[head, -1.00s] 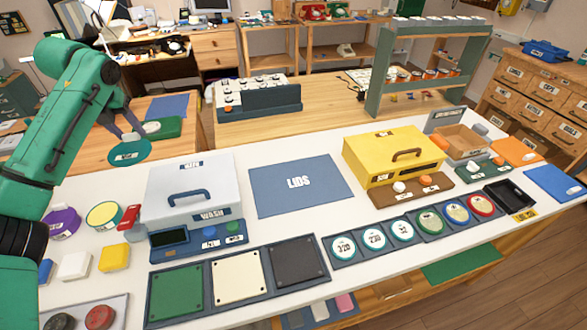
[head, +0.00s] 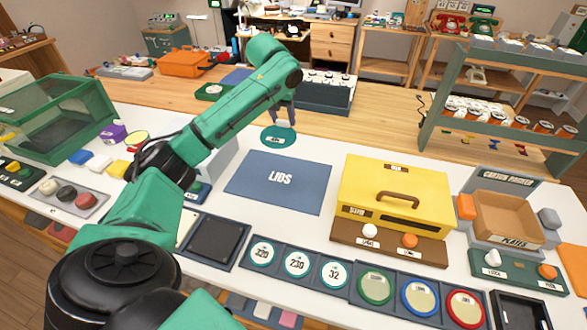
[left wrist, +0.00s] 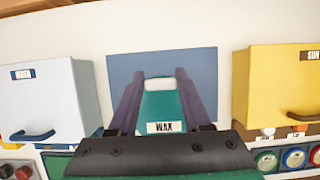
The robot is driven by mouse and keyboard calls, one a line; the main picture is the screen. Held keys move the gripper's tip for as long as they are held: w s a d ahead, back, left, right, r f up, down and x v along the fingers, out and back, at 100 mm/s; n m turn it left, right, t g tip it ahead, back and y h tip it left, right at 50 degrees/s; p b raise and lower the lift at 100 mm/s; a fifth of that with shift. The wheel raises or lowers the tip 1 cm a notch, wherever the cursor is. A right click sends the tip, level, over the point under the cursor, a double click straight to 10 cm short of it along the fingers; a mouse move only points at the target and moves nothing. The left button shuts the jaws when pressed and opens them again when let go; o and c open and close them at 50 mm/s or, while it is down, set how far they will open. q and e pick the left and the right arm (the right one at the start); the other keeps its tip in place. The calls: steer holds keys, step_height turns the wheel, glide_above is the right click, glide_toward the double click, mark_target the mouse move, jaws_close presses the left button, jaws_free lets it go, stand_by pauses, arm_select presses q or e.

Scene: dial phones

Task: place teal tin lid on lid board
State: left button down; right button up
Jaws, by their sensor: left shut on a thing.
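The teal tin lid (head: 278,137) is a flat round disc with a pale label, held in my left gripper (head: 282,117) just behind the back edge of the lid board. The lid board (head: 262,196) is a flat blue mat marked LIDS, lying bare on the white table. In the left wrist view the gripper's two fingers (left wrist: 157,88) are shut on the teal lid (left wrist: 160,105), whose label reads WAX, and the lid board (left wrist: 205,62) shows behind them. The lid appears to be above the table. My right gripper is not in view.
A yellow box (head: 365,185) stands right of the board. A white box (left wrist: 40,95) stands left of it, mostly hidden by my arm in the head view. A grey-green rack (head: 455,95) stands at the back right.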

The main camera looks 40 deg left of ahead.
mark_target(276, 137)
arm_select(q)
step_height(276, 137, down, 16)
steer(key=shift+a+r+p, duration=0.1)
steer(key=shift+a+p, duration=0.05)
steer(key=shift+p, duration=0.3)
steer(key=shift+c, duration=1.7)
jaws_free()
steer(key=shift+s+r, duration=0.1)
steer(key=shift+r, duration=0.25)
steer(key=v, duration=1.1)
steer(key=shift+r, duration=0.2)
steer(key=shift+f, duration=0.1)
